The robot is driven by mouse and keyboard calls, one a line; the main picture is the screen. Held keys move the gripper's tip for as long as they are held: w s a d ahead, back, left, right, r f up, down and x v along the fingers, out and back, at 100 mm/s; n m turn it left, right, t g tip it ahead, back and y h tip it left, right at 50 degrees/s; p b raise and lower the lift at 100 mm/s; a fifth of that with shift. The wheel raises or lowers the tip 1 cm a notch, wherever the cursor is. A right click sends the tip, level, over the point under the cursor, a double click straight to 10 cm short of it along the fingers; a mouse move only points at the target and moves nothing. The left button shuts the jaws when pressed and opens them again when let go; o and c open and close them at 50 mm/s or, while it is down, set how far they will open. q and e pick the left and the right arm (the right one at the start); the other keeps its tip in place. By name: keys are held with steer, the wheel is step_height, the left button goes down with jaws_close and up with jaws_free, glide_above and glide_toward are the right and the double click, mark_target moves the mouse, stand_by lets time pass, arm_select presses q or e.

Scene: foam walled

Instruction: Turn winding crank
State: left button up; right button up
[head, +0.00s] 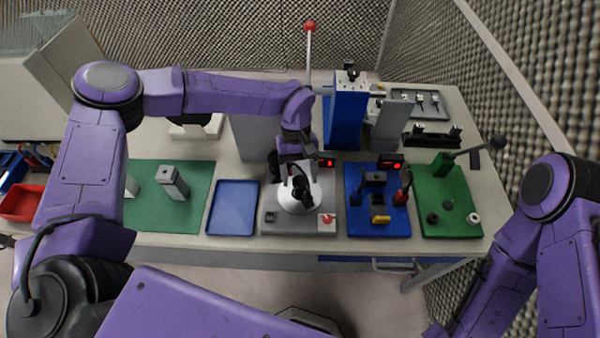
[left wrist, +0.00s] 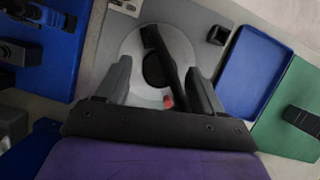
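The winding station is a grey base (head: 270,229) in the head view, with a round white disc (head: 289,206) on top. In the left wrist view the disc (left wrist: 193,52) carries a black hub and a black crank bar (left wrist: 163,55) across it. A small red spot (left wrist: 168,102) shows beside the bar's near end. My left gripper (head: 300,180) is over the disc. In the left wrist view its two grey fingers (left wrist: 160,88) stand apart, one on each side of the bar, with gaps showing. My right arm (head: 545,215) is at the right; its gripper is out of view.
A blue tray (head: 233,208) and a green mat (head: 143,215) lie to the left. A blue board (head: 358,225) and a green board (head: 455,228) stand to the right. A tall blue column (head: 343,125) and a red-knobbed lever (head: 309,27) rise behind.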

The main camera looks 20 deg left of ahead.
arm_select(q)
steer(key=shift+w+a+r+b, duration=0.1)
steer(key=shift+w+r+b, duration=0.15)
steer(key=shift+r+b, duration=0.15)
steer(key=b+v, duration=0.3)
steer(key=v, duration=0.6)
steer(key=shift+r, duration=0.35)
